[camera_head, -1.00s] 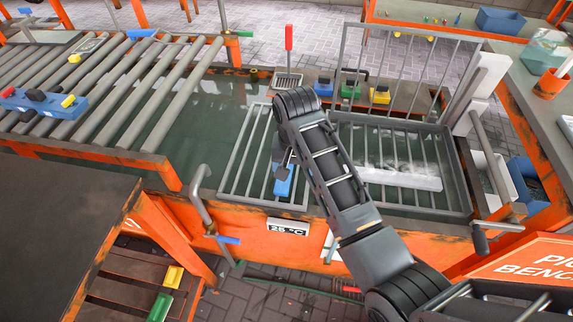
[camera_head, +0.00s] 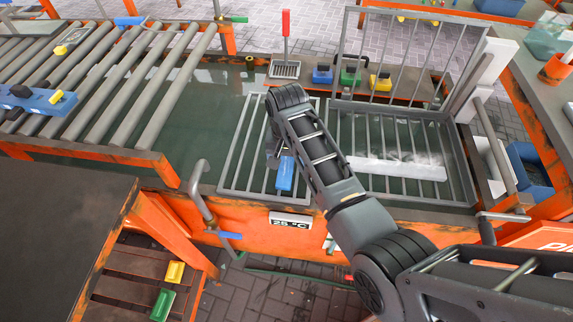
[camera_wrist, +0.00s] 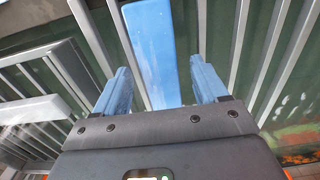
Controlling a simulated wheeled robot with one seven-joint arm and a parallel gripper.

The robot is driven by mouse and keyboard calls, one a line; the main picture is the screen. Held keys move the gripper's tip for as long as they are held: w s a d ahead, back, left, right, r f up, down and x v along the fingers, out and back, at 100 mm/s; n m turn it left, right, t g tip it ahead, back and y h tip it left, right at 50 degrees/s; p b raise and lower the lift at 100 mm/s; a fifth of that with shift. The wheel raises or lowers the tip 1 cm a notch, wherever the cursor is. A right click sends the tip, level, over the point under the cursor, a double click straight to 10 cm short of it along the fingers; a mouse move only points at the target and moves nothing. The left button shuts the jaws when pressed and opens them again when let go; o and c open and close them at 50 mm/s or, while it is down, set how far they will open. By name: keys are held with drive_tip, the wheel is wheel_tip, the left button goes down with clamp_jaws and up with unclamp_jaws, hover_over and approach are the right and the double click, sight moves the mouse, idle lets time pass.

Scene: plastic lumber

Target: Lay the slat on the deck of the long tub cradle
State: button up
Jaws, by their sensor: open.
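A blue slat (camera_wrist: 153,50) lies between the spread fingers of my gripper (camera_wrist: 162,88) in the wrist view, with a gap on each side. My gripper is open. In the head view my forearm covers most of the gripper, and a blue piece, apparently the slat (camera_head: 285,174), shows beside it over the left barred deck (camera_head: 233,160). The slat runs roughly along the bars and appears to rest on them; its near end is hidden by the gripper body.
The right barred deck (camera_head: 375,186) carries a white bar (camera_head: 396,169) and has a raised barred frame (camera_head: 412,65) behind it. A roller conveyor (camera_head: 110,85) stands at the left. Blue, green and yellow blocks (camera_head: 350,77) sit on the back ledge. Water shows between conveyor and deck.

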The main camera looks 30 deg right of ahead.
drive_tip(key=shift+c, duration=0.3)
drive_tip(key=c, duration=1.2)
